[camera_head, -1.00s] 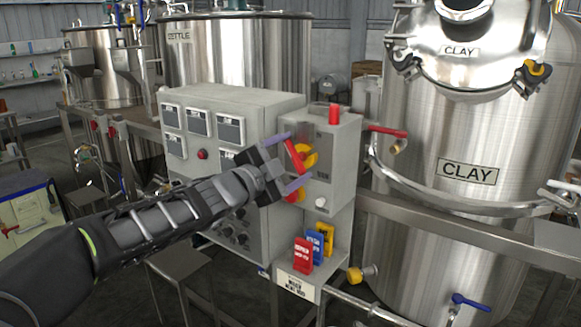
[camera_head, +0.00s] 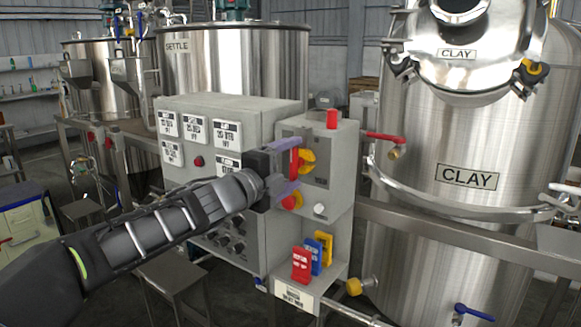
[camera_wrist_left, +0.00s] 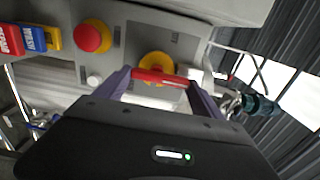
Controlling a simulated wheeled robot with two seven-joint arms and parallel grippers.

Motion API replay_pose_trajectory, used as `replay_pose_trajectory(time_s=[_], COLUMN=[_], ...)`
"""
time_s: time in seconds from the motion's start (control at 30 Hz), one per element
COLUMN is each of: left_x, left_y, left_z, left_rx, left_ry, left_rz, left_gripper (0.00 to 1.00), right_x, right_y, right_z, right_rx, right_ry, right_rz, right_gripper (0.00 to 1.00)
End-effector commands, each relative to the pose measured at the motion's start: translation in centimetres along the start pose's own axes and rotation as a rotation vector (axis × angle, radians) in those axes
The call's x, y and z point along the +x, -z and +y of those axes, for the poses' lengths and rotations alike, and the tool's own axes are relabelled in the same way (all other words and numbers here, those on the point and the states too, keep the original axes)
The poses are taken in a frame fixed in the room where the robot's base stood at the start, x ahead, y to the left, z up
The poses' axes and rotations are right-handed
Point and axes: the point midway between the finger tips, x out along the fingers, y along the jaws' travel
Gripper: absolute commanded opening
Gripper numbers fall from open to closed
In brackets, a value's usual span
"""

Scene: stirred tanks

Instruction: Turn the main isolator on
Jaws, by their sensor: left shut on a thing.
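The main isolator has a red handle (camera_head: 294,165) on a yellow disc (camera_head: 308,160), on the front of a grey box (camera_head: 341,150). The handle stands about upright in the head view. My left gripper (camera_head: 292,168) is at the box front with its fingers shut on the handle, one finger above and one below. In the left wrist view, the red handle (camera_wrist_left: 160,77) spans between the two fingers, and the yellow disc (camera_wrist_left: 156,62) shows behind it. My gripper and wrist hide part of the handle. My right gripper is not in view.
A red button (camera_wrist_left: 92,36) on yellow is close to the lower finger. A red lamp (camera_head: 333,118) tops the box. Red, blue and yellow tags (camera_head: 301,265) stand on a ledge below. A meter panel (camera_head: 200,150) is left; the CLAY tank (camera_head: 465,210) is right.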

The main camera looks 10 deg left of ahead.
Motion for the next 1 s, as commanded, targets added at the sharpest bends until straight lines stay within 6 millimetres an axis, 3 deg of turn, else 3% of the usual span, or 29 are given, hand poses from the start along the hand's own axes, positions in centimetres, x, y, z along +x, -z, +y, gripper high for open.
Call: replay_pose_trajectory(time_s=[0.3,0.33,0.57,0.87,1.0], left_x=[0.0,0.0,0.0,-0.2,-1.3], left_y=[0.0,0.0,0.0,0.0,0.0], left_z=[0.1,0.1,0.1,0.0,-0.1], left_rx=[0.008,0.008,0.005,0.004,0.004], left_ry=[-0.002,-0.002,-0.001,-0.001,0.001], left_rz=[0.001,0.001,0.001,0.0,0.0], left_gripper=[0.38,0.8,0.99,1.0,1.0], right_x=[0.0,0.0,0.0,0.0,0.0], right_y=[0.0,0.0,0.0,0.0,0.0], right_z=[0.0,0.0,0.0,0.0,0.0], right_rx=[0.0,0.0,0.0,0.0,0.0], right_ry=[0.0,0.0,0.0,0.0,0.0], right_rz=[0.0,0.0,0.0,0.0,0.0], right_gripper=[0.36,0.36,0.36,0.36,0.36])
